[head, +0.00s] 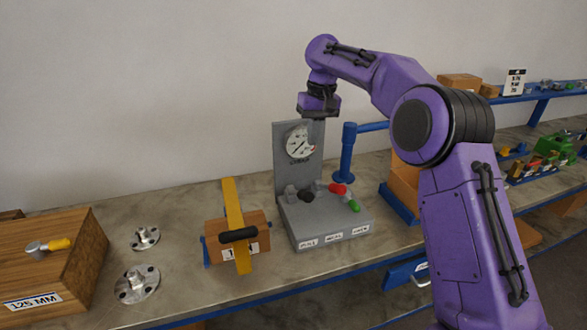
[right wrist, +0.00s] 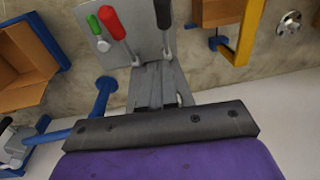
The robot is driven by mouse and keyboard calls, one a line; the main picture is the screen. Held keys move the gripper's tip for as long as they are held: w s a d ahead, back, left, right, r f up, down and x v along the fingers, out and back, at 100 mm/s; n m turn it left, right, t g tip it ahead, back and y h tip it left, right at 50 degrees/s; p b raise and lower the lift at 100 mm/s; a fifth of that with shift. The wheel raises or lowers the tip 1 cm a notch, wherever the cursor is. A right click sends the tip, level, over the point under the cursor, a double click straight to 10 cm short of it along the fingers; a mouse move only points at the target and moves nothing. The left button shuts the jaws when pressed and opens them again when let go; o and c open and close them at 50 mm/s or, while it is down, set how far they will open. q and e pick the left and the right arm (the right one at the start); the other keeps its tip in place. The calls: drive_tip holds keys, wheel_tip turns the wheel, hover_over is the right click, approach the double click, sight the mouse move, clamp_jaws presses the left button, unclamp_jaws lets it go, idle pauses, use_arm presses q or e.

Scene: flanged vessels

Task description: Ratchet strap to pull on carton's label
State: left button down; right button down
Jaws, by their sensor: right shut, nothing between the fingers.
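A brown carton (head: 257,228) stands on the bench left of the grey lever stand. A yellow ratchet strap (head: 233,200) runs over it, with a black handle (head: 238,235) across its front. A white label (head: 227,249) shows on the carton's front, partly covered by the strap. In the right wrist view the strap (right wrist: 250,30) and carton (right wrist: 220,12) are at the top right. My right gripper (head: 318,112) is high above the bench, by the top of the gauge panel and apart from the carton. Its fingers (right wrist: 160,85) are together and empty. My left gripper is out of view.
The grey lever stand (head: 325,220) has a gauge (head: 298,142) and black, red and green handles. A blue post (head: 347,155) stands behind it. Metal flanges (head: 137,283) and a wooden box marked 125 MM (head: 60,260) are at left. An open cardboard box (head: 403,185) is at right.

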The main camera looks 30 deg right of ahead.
hover_over(299, 193)
drive_tip(key=s+d, duration=0.1)
drive_tip(key=d, duration=0.1)
wheel_tip(299, 193, down, 12)
drive_tip(key=shift+d+r, duration=0.15)
drive_tip(key=shift+r, duration=0.1)
drive_tip(key=shift+s+a+f, duration=0.2)
drive_tip(key=shift+f, duration=0.25)
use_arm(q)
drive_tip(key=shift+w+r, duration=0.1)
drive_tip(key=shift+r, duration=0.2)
